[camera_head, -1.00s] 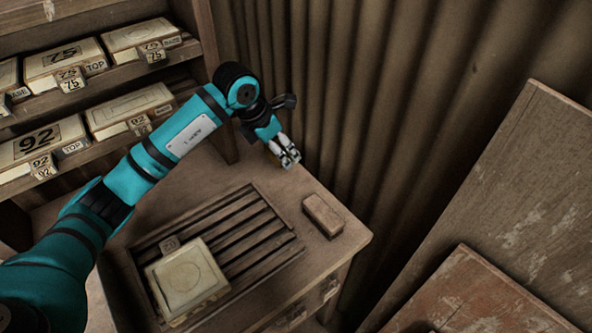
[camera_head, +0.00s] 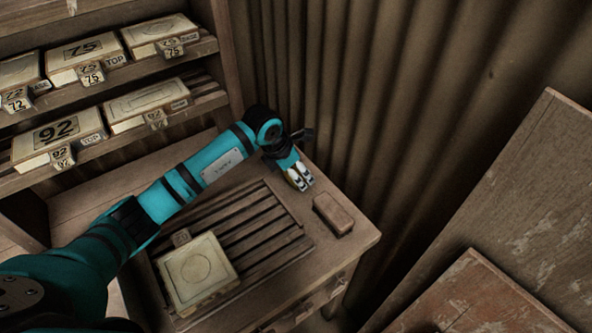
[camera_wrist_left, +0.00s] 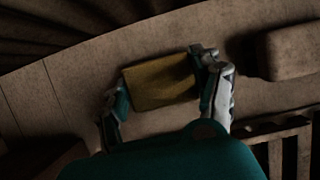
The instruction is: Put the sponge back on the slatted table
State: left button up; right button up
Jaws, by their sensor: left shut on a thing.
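The sponge (camera_wrist_left: 160,82) is a yellow-brown block between the fingers of my left gripper (camera_wrist_left: 165,90) in the left wrist view. The gripper is shut on it, a finger at each end. In the head view my left gripper (camera_head: 300,179) is over the back right of the wooden table, beside the corrugated wall; the sponge is mostly hidden there. I cannot tell whether the sponge touches the tabletop. The slatted part of the table (camera_head: 262,232) lies nearer, left of the gripper; slats also show in the wrist view (camera_wrist_left: 275,135). My right gripper is not in view.
A brown brick-like block (camera_head: 334,213) lies right of the slats, close to the gripper. A pale square mould (camera_head: 198,268) covers the near left slats. A shelf (camera_head: 205,45) with numbered moulds stands at back left. Wooden boards (camera_head: 510,215) lean at right.

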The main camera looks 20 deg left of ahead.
pick_arm(q)
jog(key=shift+f, duration=0.2)
jog(key=o, duration=1.1)
jog(key=shift+r, duration=0.1)
jog(key=shift+c, duration=0.2)
jog(key=shift+r, duration=0.1)
jog(key=b+v, duration=0.1)
jog(key=v, duration=1.1)
